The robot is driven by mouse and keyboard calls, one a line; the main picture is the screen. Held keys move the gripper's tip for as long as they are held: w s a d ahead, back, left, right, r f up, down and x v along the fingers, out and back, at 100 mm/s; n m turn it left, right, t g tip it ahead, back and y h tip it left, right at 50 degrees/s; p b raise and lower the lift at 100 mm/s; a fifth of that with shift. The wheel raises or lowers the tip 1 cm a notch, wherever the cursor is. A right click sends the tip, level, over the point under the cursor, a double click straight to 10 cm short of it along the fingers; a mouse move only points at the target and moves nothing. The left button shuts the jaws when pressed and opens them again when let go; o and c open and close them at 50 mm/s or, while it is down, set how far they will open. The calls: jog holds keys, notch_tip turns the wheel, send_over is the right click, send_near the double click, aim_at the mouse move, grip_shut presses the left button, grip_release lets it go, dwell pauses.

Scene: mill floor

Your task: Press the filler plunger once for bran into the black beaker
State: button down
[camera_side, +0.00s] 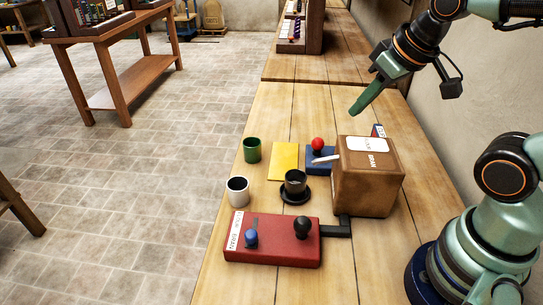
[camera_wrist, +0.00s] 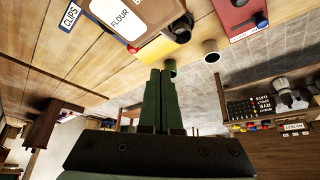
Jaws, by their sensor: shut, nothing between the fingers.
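A blue base (camera_side: 321,155) with a red knob (camera_side: 317,144) stands behind, partly hidden by the box.
A white cup (camera_side: 237,191), a green cup (camera_side: 252,150) and a yellow sheet (camera_side: 284,161) lie left of the box. A dark rack (camera_side: 300,30) stands on the far bench.

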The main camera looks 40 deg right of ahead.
jog(key=shift+a, duration=0.1)
jog(key=n+g+h, duration=0.4)
jog(key=n+g, duration=0.8)
jog(key=n, duration=0.2)
send_over(299, 220)
jog(key=shift+f, duration=2.9)
jog(key=shift+f, duration=4.4)
jog(key=shift+f, duration=0.45)
